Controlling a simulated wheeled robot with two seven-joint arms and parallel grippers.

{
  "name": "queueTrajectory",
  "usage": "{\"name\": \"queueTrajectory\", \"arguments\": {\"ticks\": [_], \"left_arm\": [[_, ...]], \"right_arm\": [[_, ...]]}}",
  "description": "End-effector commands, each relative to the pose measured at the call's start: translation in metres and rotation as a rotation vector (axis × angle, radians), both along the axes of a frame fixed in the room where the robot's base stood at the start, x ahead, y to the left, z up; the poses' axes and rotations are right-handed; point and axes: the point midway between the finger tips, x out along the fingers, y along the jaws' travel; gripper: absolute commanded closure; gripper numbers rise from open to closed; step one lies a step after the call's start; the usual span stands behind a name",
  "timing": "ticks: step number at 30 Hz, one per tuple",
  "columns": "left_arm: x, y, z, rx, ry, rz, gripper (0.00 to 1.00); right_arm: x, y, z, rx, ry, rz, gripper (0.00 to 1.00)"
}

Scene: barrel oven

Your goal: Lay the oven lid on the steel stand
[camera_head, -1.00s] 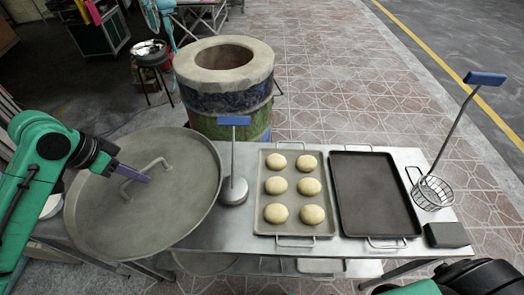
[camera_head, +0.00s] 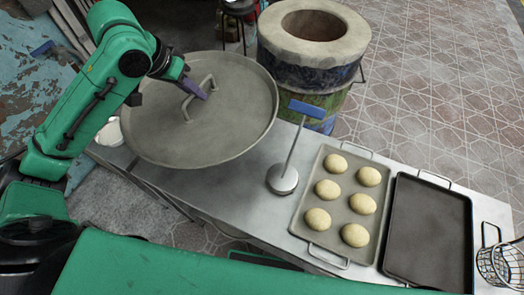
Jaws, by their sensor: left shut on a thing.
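The oven lid (camera_head: 235,125) is a large round grey metal disc with a bar handle on top. My left gripper (camera_head: 195,90) is shut on that handle. The lid is over the left end of the steel table (camera_head: 232,182), the only large steel stand-like surface in view; whether it touches the top I cannot tell. The lid hides part of the tabletop. The barrel oven (camera_head: 345,84) stands open-topped behind the table, right of the lid. My right gripper is out of view.
A blue-handled press (camera_head: 284,182) stands just right of the lid. A tray of dough balls (camera_head: 322,228), an empty dark tray (camera_head: 430,235) and a wire basket (camera_head: 495,262) are further right. A white bowl (camera_head: 110,133) is at left, near the lid.

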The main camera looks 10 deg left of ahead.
Motion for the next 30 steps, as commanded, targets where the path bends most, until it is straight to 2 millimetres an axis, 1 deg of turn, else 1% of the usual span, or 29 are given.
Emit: {"name": "queueTrajectory", "arguments": {"ticks": [2,5,8,9,11,15,18,23,26,28,30], "left_arm": [[0.000,0.000,0.000,0.000,-0.003,-0.001,1.00],[0.000,0.000,-0.013,-0.001,0.002,-0.001,1.00],[-0.001,0.000,-0.040,-0.001,0.006,-0.003,1.00],[-0.001,0.000,-0.053,-0.001,0.007,-0.002,1.00],[-0.001,0.000,-0.071,-0.001,0.005,-0.003,1.00],[-0.002,0.000,-0.114,-0.001,0.004,-0.004,1.00],[-0.001,0.000,-0.140,-0.001,0.002,-0.003,1.00],[0.000,0.000,-0.160,-0.001,-0.001,-0.003,1.00],[-0.001,0.000,-0.176,-0.001,0.000,-0.004,1.00],[-0.001,0.000,-0.190,-0.001,0.001,-0.003,1.00],[0.000,0.000,-0.198,-0.001,-0.001,-0.003,1.00]], "right_arm": [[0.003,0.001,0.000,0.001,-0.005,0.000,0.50],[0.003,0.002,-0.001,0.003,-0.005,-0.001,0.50],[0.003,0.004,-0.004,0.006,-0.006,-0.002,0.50],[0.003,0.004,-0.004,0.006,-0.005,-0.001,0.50],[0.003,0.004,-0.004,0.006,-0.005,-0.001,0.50],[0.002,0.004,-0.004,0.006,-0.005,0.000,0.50],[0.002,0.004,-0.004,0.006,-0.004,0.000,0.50],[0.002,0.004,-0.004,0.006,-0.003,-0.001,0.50],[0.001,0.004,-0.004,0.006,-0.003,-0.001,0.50],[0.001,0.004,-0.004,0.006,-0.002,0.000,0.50],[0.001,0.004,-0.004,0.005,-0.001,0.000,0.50]]}}
